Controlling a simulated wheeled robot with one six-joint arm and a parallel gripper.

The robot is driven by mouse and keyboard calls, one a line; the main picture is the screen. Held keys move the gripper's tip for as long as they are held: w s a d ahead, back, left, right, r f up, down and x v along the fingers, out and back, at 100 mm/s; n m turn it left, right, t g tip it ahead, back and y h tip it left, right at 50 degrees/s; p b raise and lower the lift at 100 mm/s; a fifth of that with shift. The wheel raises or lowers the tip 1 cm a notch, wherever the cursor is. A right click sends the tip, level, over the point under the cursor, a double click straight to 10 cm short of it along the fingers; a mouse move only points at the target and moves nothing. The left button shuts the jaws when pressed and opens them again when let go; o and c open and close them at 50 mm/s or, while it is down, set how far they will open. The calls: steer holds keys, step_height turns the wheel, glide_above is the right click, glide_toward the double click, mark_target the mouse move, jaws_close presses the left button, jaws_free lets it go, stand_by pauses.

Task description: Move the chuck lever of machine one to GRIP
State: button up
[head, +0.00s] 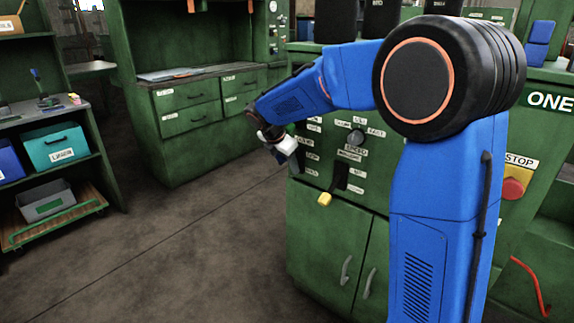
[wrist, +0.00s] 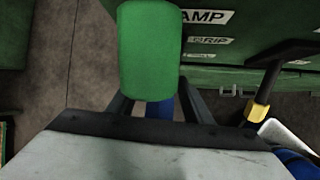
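The green lever handle (wrist: 150,50), rounded and elongated, fills the upper left middle of the wrist view. Labels ending in AMP and reading GRIP (wrist: 214,41) are on the green panel just right of it. My gripper (wrist: 153,103) is at the handle's lower end, its dark fingers apart with a gap between them. The handle covers part of the fingers, so I cannot tell whether they touch it. In the head view my gripper (head: 287,146) is at the left edge of machine one (head: 340,230); the handle is not clear there.
A second lever with a yellow tip (head: 324,199) sticks out below; its yellow part also shows in the wrist view (wrist: 256,113). A red stop button (head: 514,188) is at the right. Green drawers (head: 188,108) and a shelf unit (head: 50,130) stand left. The floor between is clear.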

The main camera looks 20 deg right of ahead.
steer(key=v, duration=1.7)
steer(key=shift+s+r, duration=0.1)
steer(key=shift+s, duration=0.05)
steer(key=s+d+f+m+y, duration=0.1)
steer(key=s+d+f+m, duration=0.2)
steer(key=s, duration=0.4)
steer(key=s+d+m, duration=0.4)
steer(key=s+m, duration=0.1)
steer(key=s, duration=0.2)
steer(key=s+d+f+m+y, duration=0.1)
steer(key=s+d+f+m, duration=0.1)
steer(key=s+d+m, duration=0.3)
steer(key=s+f+m+y, duration=0.1)
steer(key=s+f+m, duration=0.4)
steer(key=s, duration=0.4)
steer(key=s+f+m+y, duration=0.1)
steer(key=s+f+m, duration=0.5)
steer(key=s, duration=0.3)
steer(key=shift+s+d+f, duration=0.25)
steer(key=shift+s+d, duration=0.05)
